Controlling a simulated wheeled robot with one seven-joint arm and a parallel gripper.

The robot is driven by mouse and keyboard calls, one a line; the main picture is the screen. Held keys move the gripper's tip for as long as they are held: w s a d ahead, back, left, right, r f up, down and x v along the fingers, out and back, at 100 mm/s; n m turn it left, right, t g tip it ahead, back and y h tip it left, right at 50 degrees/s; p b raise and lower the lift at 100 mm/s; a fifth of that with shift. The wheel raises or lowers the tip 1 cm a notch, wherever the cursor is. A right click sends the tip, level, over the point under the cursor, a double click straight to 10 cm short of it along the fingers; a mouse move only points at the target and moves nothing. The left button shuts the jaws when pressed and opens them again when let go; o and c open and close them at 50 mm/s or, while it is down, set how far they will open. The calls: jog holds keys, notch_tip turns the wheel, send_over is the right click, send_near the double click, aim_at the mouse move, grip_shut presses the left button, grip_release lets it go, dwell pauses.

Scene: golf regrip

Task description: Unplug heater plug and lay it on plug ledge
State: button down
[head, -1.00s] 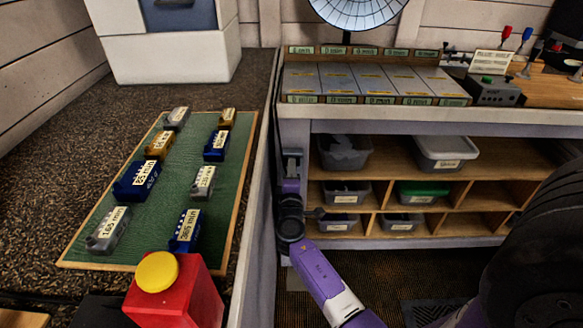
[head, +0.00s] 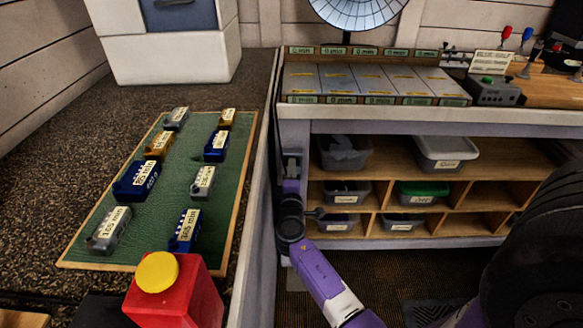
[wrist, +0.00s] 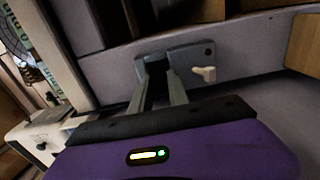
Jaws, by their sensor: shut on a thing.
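In the wrist view, my gripper (wrist: 157,84) has its two fingers up against a grey outlet plate (wrist: 188,62) on the bench's side panel. A dark plug (wrist: 155,68) sits between the fingertips at the plate, and my gripper is shut on it. The fingers hide much of the plug, so I cannot tell whether its pins are in the outlet. A cream lever-like knob (wrist: 204,74) sticks out beside it. In the head view, my gripper (head: 291,185) is at the bench's left leg and the plug is hidden. I cannot make out the plug ledge.
A dish-shaped heater (head: 358,10) stands behind the workbench (head: 400,114). Under the bench are shelves with grey bins (head: 345,153). On the left counter lie a green mat (head: 170,215) with labelled blocks and a red box with a yellow button (head: 157,272).

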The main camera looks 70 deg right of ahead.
dwell(0.6)
jog(key=v, duration=0.6)
dwell(1.1)
dwell(0.5)
